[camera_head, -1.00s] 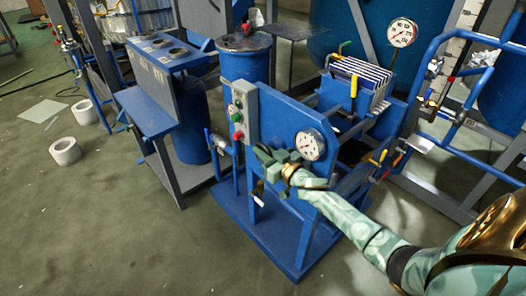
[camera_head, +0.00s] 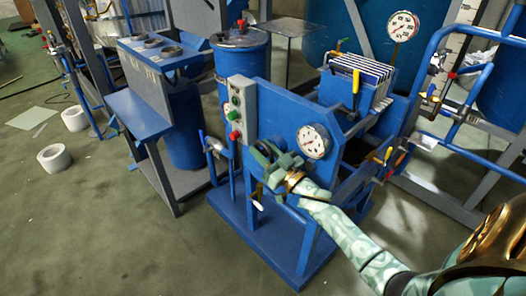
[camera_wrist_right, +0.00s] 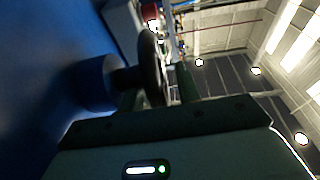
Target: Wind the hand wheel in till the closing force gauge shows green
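The filter press's blue end plate carries a round white gauge (camera_head: 313,141); its needle and coloured zones are too small to read. My right gripper (camera_head: 268,156) is at the plate's front, left of and a little below the gauge, and hides most of the hand wheel in the head view. In the right wrist view the dark hand wheel (camera_wrist_right: 152,66) shows edge-on on a blue hub. Its rim reaches down between my right fingers (camera_wrist_right: 160,95), which look spread, with a gap beside the rim. My left gripper is out of view.
A grey button box (camera_head: 241,108) stands left of the gauge. White filter plates (camera_head: 361,68) sit behind the end plate. A blue tank (camera_head: 242,60) and a blue bench (camera_head: 138,112) are to the left. The front-left floor is clear.

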